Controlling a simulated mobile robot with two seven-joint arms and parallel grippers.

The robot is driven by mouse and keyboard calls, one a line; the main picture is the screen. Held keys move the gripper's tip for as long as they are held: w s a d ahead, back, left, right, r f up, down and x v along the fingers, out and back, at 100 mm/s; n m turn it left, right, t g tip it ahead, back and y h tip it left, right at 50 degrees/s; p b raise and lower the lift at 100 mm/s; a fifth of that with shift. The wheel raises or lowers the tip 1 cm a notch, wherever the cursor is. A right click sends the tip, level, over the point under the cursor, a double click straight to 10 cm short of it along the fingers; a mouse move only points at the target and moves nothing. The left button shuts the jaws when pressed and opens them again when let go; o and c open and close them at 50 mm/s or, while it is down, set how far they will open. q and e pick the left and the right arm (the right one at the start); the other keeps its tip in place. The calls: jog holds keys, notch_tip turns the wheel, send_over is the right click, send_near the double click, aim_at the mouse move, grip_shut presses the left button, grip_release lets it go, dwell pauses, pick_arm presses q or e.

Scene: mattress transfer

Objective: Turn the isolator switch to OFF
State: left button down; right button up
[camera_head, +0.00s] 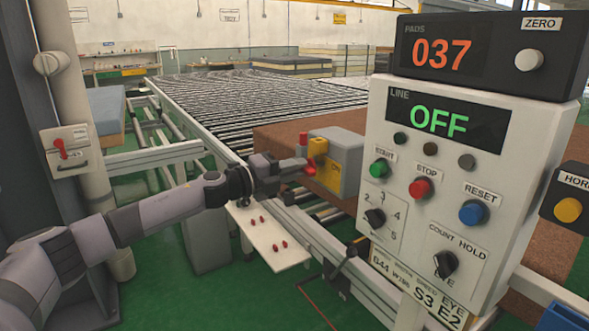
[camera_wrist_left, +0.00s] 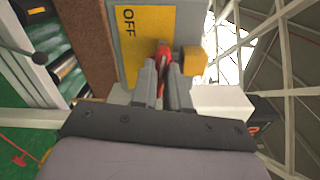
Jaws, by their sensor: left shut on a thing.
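The isolator switch (camera_head: 352,160) is a grey box with a yellow plate and a red handle, at the near edge of the roller line in the head view. In the left wrist view its yellow plate (camera_wrist_left: 140,58) carries the word OFF, turned sideways. My left gripper (camera_head: 303,168) reaches it from the left. In the left wrist view my left gripper (camera_wrist_left: 163,88) is shut on the red handle (camera_wrist_left: 164,55), one finger on each side. The fingers hide part of the handle, and I cannot tell its exact angle. My right gripper is out of view.
A white control panel (camera_head: 395,255) stands close on the right; its line display (camera_head: 440,120) reads OFF. A brown mattress pad (camera_head: 275,135) lies behind the switch. A white plate with red knobs (camera_head: 262,235) is below my left gripper. A red-levered box (camera_head: 66,150) is at left.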

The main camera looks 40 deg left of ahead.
pick_arm(q)
jog(key=shift+n, duration=0.9)
jog(key=c, duration=1.1)
grip_release()
jog(key=shift+s+f, duration=0.1)
jog(key=shift+b+v, duration=2.2)
jog(key=shift+v, duration=1.3)
